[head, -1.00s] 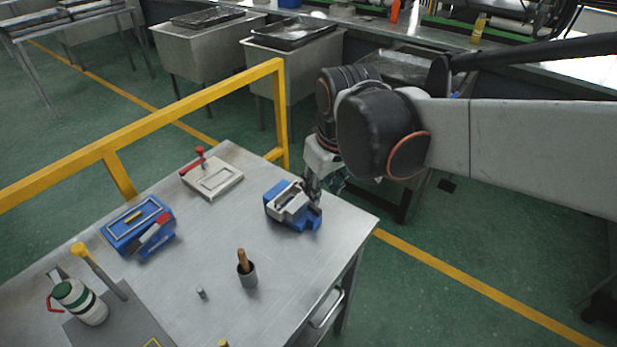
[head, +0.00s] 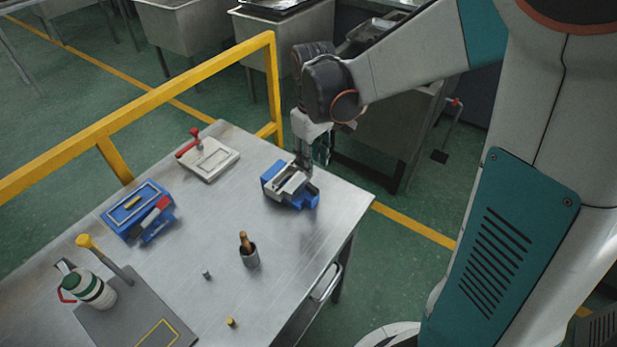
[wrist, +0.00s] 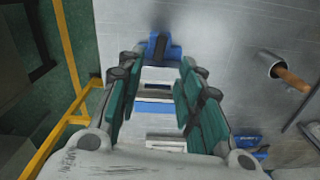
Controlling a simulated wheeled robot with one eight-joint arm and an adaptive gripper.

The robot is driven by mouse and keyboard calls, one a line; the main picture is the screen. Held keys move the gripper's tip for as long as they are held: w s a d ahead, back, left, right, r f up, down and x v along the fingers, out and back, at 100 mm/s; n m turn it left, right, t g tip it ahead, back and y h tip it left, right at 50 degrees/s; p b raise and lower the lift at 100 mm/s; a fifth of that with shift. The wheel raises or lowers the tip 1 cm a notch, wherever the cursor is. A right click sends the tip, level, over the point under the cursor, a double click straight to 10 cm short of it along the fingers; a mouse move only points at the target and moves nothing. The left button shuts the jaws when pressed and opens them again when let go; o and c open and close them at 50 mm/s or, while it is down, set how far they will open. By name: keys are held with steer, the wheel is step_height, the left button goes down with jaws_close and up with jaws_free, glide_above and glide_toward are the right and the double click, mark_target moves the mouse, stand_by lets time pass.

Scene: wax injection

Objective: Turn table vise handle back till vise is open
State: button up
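The blue table vise (head: 312,200) with grey metal jaws stands near the right edge of the metal table. My gripper (head: 304,168) is at the vise's back right side in the head view, pointing down. In the wrist view my gripper (wrist: 157,92) has its two green-padded fingers spread wide. Parts of the vise (wrist: 160,48) show beyond and between the fingers, with a blue end and pale metal strips. I see nothing clearly held. I cannot make out the vise handle; the gripper may hide it. How far the jaws are apart is unclear.
A yellow rail (head: 150,98) runs along the table's back. A pale plate fixture with a red clamp (head: 208,160), a blue box fixture (head: 130,205), a cup with a wooden-handled tool (head: 249,257) and a green-white bottle (head: 92,290) stand on the table (head: 300,240).

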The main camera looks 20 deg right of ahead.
mark_target(312, 186)
step_height(312, 186, down, 9)
steer(key=b, duration=0.2)
steer(key=shift+b, duration=0.35)
jaws_close()
